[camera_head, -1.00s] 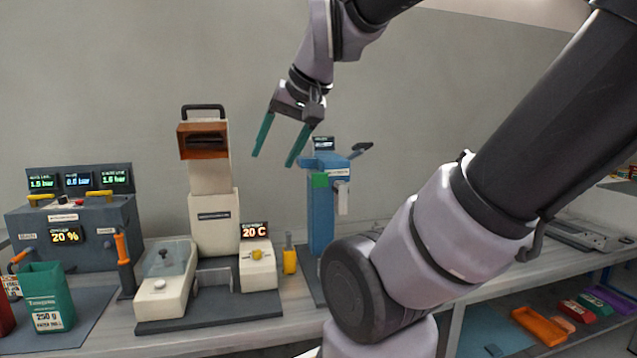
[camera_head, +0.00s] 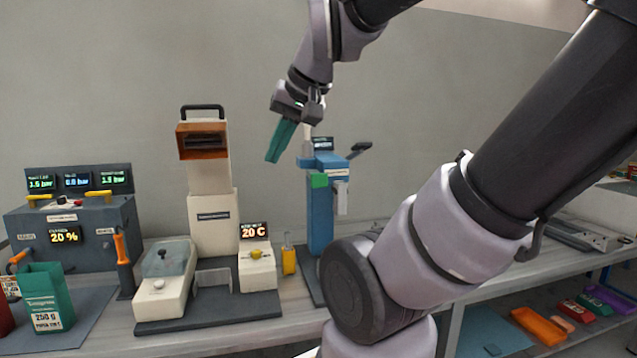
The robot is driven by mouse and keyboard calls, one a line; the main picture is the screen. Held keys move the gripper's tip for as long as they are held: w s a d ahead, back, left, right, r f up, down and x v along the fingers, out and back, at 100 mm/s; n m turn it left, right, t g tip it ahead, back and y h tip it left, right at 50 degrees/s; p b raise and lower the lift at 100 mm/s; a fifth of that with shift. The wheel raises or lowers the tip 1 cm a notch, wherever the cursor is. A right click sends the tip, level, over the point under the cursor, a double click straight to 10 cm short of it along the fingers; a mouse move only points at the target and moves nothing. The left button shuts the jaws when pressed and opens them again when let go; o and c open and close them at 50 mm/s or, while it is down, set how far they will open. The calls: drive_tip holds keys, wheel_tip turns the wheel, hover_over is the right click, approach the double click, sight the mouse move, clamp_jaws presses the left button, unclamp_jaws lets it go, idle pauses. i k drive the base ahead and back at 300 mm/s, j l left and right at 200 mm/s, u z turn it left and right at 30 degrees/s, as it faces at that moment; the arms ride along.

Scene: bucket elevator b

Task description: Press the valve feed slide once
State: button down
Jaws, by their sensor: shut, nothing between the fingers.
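My gripper (camera_head: 273,160) is shut and empty, its teal fingers together and pointing down. It hangs in the air, in the picture just left of the top of a blue machine (camera_head: 320,215) and right of a cream machine (camera_head: 212,215). The blue machine has a green block (camera_head: 319,180), a pale spout (camera_head: 341,197) and a dark lever (camera_head: 360,148) on top. A grey control box (camera_head: 75,228) with yellow handles (camera_head: 98,195) stands at the left. Labels are too small to read, so I cannot tell which part is the valve feed slide.
A green bag (camera_head: 48,300) and orange-handled levers (camera_head: 121,250) are at the left. A clear-covered cream unit (camera_head: 168,280) and a yellow bottle (camera_head: 289,258) stand on the bench. Coloured items lie on a lower shelf (camera_head: 500,335).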

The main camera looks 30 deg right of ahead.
sight(317, 180)
drive_tip(key=z, duration=2.2)
drive_tip(key=k+j, duration=0.35)
